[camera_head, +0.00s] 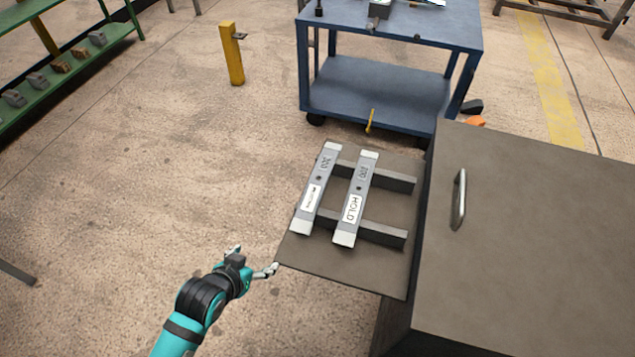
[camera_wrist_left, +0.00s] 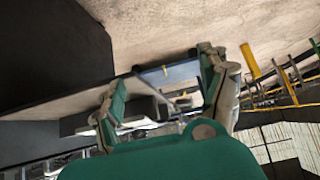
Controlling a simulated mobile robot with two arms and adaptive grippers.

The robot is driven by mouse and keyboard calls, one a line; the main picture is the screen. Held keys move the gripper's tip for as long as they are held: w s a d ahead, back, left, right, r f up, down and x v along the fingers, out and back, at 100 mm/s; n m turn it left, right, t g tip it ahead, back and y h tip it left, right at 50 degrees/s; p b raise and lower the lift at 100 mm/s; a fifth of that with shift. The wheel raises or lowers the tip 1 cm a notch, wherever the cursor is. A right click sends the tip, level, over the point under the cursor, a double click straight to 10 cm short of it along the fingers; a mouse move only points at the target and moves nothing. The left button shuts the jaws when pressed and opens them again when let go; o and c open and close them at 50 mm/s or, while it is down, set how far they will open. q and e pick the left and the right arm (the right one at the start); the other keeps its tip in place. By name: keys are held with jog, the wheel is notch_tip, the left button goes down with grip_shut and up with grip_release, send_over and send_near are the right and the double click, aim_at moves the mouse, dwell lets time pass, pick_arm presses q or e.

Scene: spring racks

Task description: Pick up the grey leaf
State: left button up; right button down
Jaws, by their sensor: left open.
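Two grey leaves lie side by side across two dark bars on a brown panel (camera_head: 300,252). The left leaf (camera_head: 319,188) has white ends, a white label and dark markings. The right leaf (camera_head: 361,190) looks much the same, with a label reading HOLD. My left gripper (camera_head: 254,262) is open and empty, beside the panel's near left corner, apart from both leaves. In the left wrist view its spread fingers (camera_wrist_left: 162,85) frame the panel's edge and pale, slanted parts beyond; I cannot tell which leaf these belong to. My right gripper is out of view.
A dark brown cabinet with a metal handle (camera_head: 459,199) stands right of the panel. A blue cart (camera_head: 375,95) stands behind it. A yellow post (camera_head: 232,55) and a green shelf (camera_head: 70,62) are farther left. The floor left of the panel is clear.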

pick_arm(q)
jog(key=w+d+r+m+t+h, duration=0.2)
jog(key=w+d+r+t+h, duration=0.2)
jog(key=w+d+r, duration=0.45)
jog(key=b, duration=0.1)
send_near(319, 176)
jog(key=x, duration=0.3)
jog(key=shift+w+a+f, duration=0.15)
jog(key=shift+w+f, duration=0.05)
jog(key=shift+w, duration=0.2)
jog(key=shift+s+d+x, duration=0.1)
jog(key=shift+d+x, duration=0.05)
jog(key=shift+x, duration=1.3)
jog(key=shift+s+d+x, duration=0.1)
jog(key=shift+d+x, duration=0.1)
jog(key=shift+x, duration=1.25)
jog(key=shift+a, duration=0.1)
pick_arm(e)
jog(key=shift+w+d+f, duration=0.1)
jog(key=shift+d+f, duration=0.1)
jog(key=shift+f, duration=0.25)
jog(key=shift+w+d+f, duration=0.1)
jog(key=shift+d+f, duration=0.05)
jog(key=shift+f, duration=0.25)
pick_arm(q)
jog(key=shift+c, duration=0.4)
grip_shut()
jog(key=shift+r, duration=0.15)
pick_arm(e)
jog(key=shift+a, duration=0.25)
